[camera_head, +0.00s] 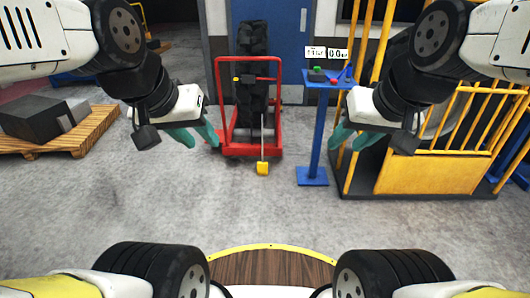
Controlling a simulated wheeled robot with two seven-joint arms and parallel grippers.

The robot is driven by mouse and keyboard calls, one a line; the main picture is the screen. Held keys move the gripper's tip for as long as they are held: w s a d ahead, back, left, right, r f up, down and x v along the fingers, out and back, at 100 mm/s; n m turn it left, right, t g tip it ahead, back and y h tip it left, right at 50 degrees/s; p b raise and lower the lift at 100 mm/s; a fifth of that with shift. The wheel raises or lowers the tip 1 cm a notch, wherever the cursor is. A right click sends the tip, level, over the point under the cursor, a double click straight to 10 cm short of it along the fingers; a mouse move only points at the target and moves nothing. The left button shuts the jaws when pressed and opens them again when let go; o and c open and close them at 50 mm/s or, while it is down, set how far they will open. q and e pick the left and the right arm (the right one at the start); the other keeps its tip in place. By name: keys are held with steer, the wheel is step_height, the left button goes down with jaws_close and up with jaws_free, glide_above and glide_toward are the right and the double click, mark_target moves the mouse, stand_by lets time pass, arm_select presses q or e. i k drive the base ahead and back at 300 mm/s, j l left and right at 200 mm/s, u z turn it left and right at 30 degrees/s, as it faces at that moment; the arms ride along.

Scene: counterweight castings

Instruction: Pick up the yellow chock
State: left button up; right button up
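The yellow chock (262,168) is a small block on the grey floor, just in front of the red cart (251,150). A thin grey rod or cord runs up from it towards the cart; I cannot tell how they join. My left gripper (202,145) has teal fingers spread apart and empty, in the air left of the chock in the picture. My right gripper (345,146) is also open and empty, in the air to the right of the chock. Neither gripper touches the chock.
A blue stand (319,135) with small coloured items on its top is right of the cart. A yellow cage (425,172) stands at right. A dark casting (38,118) lies on a wooden pallet (88,135) at left. The floor in front is clear.

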mark_target(263, 167)
steer(key=i+l, duration=0.2)
steer(key=i, duration=0.6)
steer(key=i+l, duration=0.2)
steer(key=i, duration=0.65)
steer(key=i+l+z, duration=0.1)
steer(key=i, duration=0.7)
steer(key=i+l, duration=0.2)
steer(key=i, duration=0.65)
